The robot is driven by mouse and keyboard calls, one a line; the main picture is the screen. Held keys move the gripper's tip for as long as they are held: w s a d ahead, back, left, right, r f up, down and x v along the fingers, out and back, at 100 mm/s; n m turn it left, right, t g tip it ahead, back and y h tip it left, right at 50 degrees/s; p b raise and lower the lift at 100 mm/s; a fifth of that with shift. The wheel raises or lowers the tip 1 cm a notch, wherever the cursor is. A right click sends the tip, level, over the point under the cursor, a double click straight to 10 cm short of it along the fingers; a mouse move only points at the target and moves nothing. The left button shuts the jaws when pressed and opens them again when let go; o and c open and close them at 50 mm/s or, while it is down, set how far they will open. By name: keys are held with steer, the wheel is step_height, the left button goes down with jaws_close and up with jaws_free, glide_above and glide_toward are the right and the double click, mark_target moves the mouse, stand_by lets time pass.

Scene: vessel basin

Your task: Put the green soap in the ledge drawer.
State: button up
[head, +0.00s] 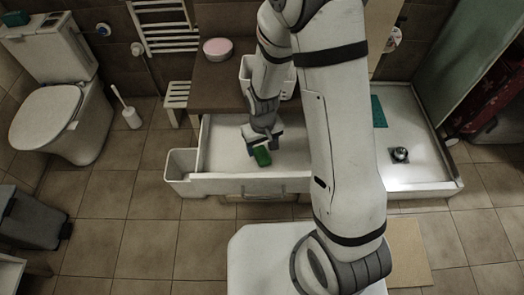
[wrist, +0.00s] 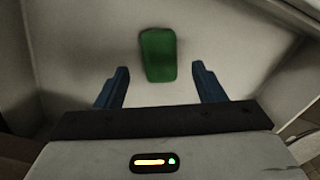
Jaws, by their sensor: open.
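The green soap (head: 262,157) is a small green block at my gripper, inside the outline of the open white ledge drawer (head: 215,185). In the wrist view the soap (wrist: 158,55) shows just beyond and between the two blue fingertips of my gripper (wrist: 160,80), with the pale drawer floor behind it. The fingers are apart and clear of the soap on both sides. In the head view my gripper (head: 264,145) is over the drawer, and my arm hides its right part. I cannot tell whether the soap rests fully on the drawer floor.
A brown ledge top (head: 215,95) with a pink round box (head: 217,48) is behind the drawer. A white bin (head: 182,166) stands at the drawer's left. A shower tray (head: 420,150) lies at right, a toilet (head: 55,110) at left.

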mark_target(263, 155)
steer(key=s+d+r+m+t, duration=0.15)
steer(key=d+r, duration=0.25)
steer(key=r, duration=0.6)
steer(key=s+d+r+m, duration=0.1)
steer(key=s+d+r, duration=0.2)
steer(key=r, duration=0.6)
steer(key=s+d+r+m+t, duration=0.1)
steer(key=s+d+r, duration=0.4)
steer(key=s+r, duration=0.2)
steer(key=shift+s+d+r+m, duration=0.15)
steer(key=shift+s+r+m, duration=0.1)
steer(key=shift+s+m, duration=0.1)
